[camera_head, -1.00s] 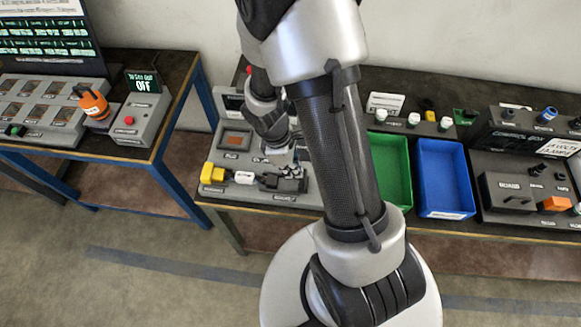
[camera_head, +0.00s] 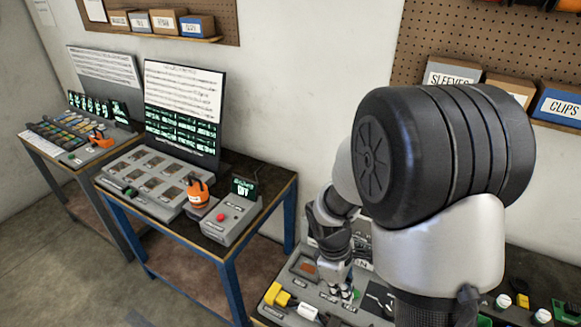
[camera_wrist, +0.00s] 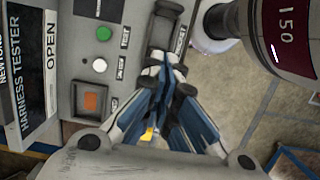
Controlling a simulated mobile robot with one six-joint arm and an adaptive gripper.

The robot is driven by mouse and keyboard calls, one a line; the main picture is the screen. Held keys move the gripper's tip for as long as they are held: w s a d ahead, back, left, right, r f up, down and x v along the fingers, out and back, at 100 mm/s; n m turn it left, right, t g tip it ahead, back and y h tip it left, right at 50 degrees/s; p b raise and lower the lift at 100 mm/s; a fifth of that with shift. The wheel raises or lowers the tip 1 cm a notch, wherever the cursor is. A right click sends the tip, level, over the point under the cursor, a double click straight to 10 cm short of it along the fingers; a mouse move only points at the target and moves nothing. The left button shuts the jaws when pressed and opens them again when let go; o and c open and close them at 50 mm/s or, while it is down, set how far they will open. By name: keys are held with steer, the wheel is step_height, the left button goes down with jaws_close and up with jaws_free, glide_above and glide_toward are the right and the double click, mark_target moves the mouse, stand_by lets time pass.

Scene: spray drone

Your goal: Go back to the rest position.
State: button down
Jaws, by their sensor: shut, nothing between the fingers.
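My gripper (camera_head: 345,291) points down over the grey harness tester panel (camera_head: 292,291) on the right-hand bench in the head view. In the wrist view my gripper (camera_wrist: 167,72) has its blue-grey fingers together with nothing held. The fingers cover part of the panel, so I cannot tell if they touch it. A white button (camera_wrist: 99,65), a green button (camera_wrist: 103,33) and an orange square (camera_wrist: 93,102) show on the panel left of the fingers. The rest position itself is not marked in view.
A blue-framed table (camera_head: 226,262) with a grey tray (camera_head: 150,172), an orange device (camera_head: 198,193) and a red-button box (camera_head: 230,218) stands left of my arm. Pegboard shelves (camera_head: 160,22) hang on the wall. Floor at the lower left is clear.

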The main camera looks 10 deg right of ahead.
steer(key=s+a+r+m+t+y+b, duration=0.1)
steer(key=s+a+r+m+t+b, duration=0.1)
steer(key=s+r+m+t+b, duration=0.1)
steer(key=s+a+r+m+t+y+b, duration=0.1)
steer(key=s+r+m+t+b, duration=0.2)
steer(key=s+r+m+b, duration=0.3)
steer(key=s+r+m, duration=0.1)
steer(key=s+r, duration=0.3)
steer(key=shift+s+a+m, duration=0.25)
steer(key=shift+a+m, duration=0.1)
steer(key=shift+m, duration=0.05)
